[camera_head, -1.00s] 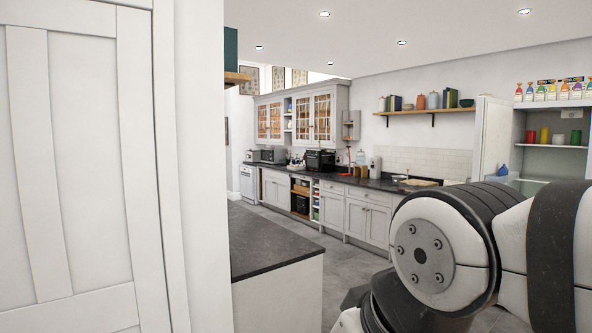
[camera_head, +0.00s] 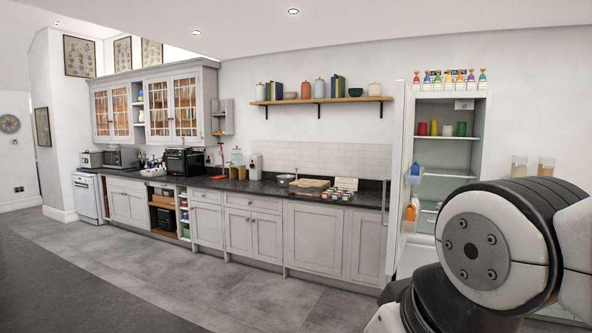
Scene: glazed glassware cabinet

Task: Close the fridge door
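The fridge (camera_head: 484,130) stands at the right of the head view, against the back wall. It is open, and its lit shelves (camera_head: 447,138) show red, yellow and green items. The fridge door (camera_head: 402,165) stands swung out on the left side of the opening, seen nearly edge-on, with a long dark handle (camera_head: 385,197) near its left edge. Containers and an orange item sit on its inner side. My arm covers the lower right of the picture and hides the lower part of the fridge. My gripper is not in the picture.
A row of grey base cabinets with a dark worktop (camera_head: 260,187) runs left of the fridge. Colourful bottles (camera_head: 455,80) stand on top of the fridge. A dark surface (camera_head: 60,285) fills the lower left. The grey tiled floor (camera_head: 235,290) before the cabinets is clear.

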